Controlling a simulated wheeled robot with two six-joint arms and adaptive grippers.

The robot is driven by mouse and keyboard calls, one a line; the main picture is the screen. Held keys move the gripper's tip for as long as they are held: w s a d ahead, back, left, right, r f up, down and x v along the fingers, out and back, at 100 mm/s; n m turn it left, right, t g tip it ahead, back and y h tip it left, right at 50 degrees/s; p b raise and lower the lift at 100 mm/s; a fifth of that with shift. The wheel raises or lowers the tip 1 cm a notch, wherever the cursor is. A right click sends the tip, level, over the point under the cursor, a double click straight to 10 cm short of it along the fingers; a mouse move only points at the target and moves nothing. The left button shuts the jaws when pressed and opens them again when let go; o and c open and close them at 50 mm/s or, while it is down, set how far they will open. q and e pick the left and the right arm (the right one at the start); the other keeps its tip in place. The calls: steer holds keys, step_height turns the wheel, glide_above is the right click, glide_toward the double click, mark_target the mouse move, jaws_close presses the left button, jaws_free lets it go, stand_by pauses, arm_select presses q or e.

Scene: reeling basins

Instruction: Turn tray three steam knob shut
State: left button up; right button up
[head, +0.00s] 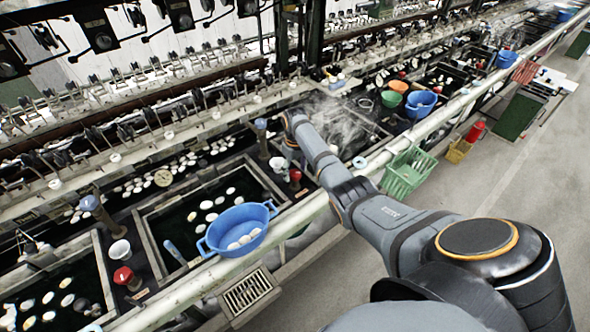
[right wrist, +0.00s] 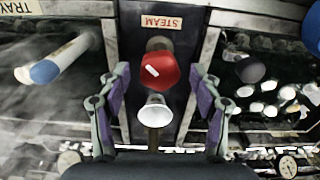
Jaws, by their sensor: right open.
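A red steam knob (right wrist: 160,72) with a white mark shows in the right wrist view, beside an upside-down STEAM label (right wrist: 160,22). My right gripper (right wrist: 158,88) is open, one finger on each side of the knob in this view, with gaps on both sides. Whether the fingertips are level with the knob is unclear. In the head view the red knob (head: 295,175) shows just below my right gripper (head: 293,158), which is small and partly hidden by the arm. The tray's number cannot be read; only TRAY (right wrist: 30,8) shows. My left gripper is not in view.
A white cup (right wrist: 155,108) stands close to the knob, between the fingers in the wrist view. A blue-tipped handle (right wrist: 55,62) and a dark knob (right wrist: 250,69) flank it. A blue tub (head: 240,228) and a long pale pipe (head: 300,212) lie nearer me.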

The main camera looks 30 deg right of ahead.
steer(key=shift+c, duration=0.3)
steer(key=c, duration=1.1)
steer(key=shift+r+m+p, duration=0.15)
steer(key=shift+m+p, duration=0.55)
steer(key=shift+p, duration=0.05)
steer(key=shift+m+p, duration=0.8)
steer(key=shift+m, duration=0.4)
steer(key=m+p, duration=0.1)
steer(key=m, duration=0.2)
steer(key=shift+w, duration=0.1)
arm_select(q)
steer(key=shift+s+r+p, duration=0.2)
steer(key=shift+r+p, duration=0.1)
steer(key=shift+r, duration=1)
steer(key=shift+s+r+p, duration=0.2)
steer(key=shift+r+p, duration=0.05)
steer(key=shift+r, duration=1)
arm_select(e)
steer(key=shift+m, duration=1.5)
steer(key=o, duration=1.2)
steer(key=shift+c, duration=0.2)
